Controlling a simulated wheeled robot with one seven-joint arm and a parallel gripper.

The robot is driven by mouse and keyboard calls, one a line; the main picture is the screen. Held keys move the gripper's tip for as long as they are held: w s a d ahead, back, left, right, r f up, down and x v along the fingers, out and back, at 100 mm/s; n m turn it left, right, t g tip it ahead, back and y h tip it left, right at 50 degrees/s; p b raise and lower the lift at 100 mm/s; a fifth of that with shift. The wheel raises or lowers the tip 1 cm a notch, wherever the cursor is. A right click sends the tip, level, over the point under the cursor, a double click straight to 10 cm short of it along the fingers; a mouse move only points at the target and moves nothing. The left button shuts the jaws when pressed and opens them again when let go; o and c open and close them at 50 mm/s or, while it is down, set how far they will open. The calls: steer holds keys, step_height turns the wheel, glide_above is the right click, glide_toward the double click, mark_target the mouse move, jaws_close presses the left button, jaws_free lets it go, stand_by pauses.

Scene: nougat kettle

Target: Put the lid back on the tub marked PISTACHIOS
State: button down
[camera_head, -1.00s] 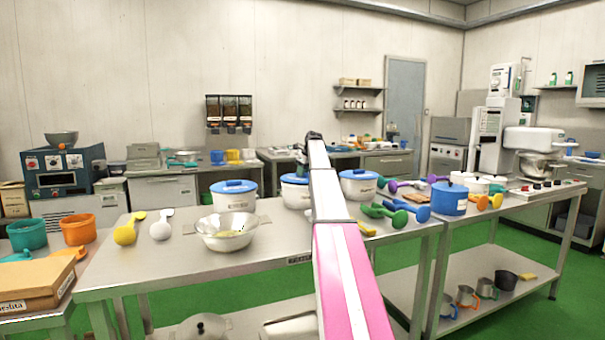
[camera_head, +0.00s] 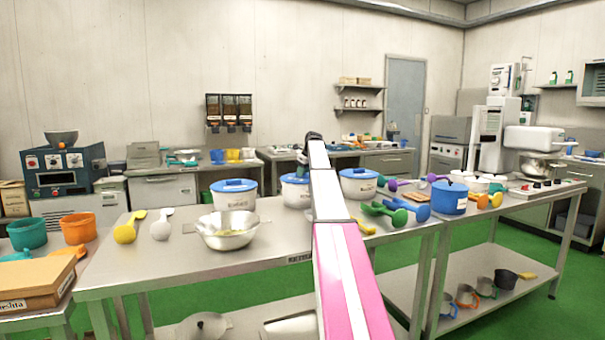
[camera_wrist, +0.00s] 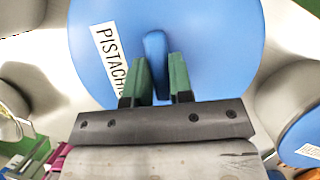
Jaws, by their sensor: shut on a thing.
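My gripper (camera_wrist: 160,82) is shut on the upright handle of a blue lid (camera_wrist: 215,45). The lid has a white label reading PISTACHIOS, partly covered by a finger. In the head view the middle white tub (camera_head: 293,195) stands partly behind my arm, with the blue lid (camera_head: 291,178) at its top. My gripper's dark end (camera_head: 312,138) shows above it; the fingers are hidden there. I cannot tell whether the lid is seated on the rim or just above it.
White tubs with blue lids stand left (camera_head: 235,197) and right (camera_head: 358,187) of the middle tub. A metal bowl (camera_head: 228,240) sits in front.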

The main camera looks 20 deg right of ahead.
steer(key=shift+f, duration=0.1)
stand_by(0.3)
steer(key=shift+c, duration=1.9)
jaws_free()
steer(key=shift+r, duration=3.5)
